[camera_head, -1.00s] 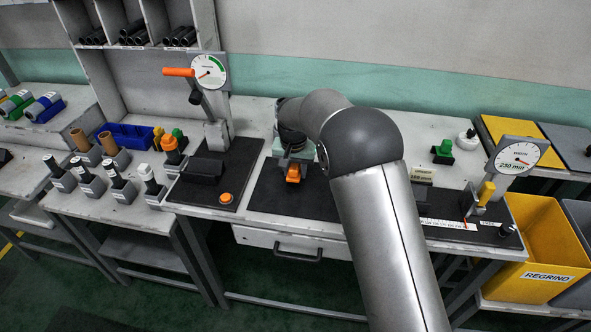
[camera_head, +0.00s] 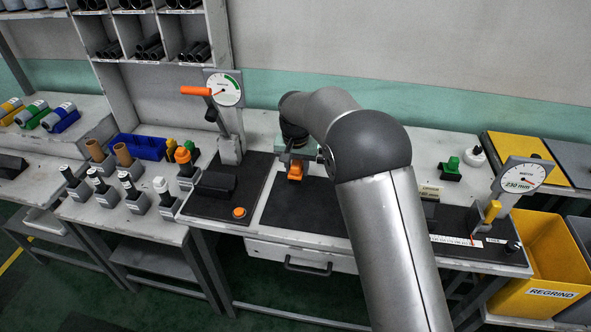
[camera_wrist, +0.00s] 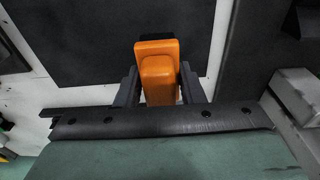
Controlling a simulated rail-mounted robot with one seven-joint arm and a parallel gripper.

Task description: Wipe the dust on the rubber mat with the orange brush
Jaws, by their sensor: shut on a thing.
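The orange brush (camera_head: 295,171) shows in the head view below my wrist, and as an orange block (camera_wrist: 157,72) in the wrist view. My gripper (camera_wrist: 157,88) is shut on it, with a dark finger on either side. The black rubber mat (camera_head: 290,212) lies on the bench in front of and below the brush. It also shows in the wrist view (camera_wrist: 85,45). I cannot tell whether the brush touches the mat. I cannot make out dust on the mat; part of the mat is hidden by my arm.
A press with a gauge and orange lever (camera_head: 222,90) stands left of the mat, beside an orange button (camera_head: 239,212). A gauge marked 230 mm (camera_head: 521,175) and a yellow bin (camera_head: 545,262) are at the right. Several tools in holders stand at the left.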

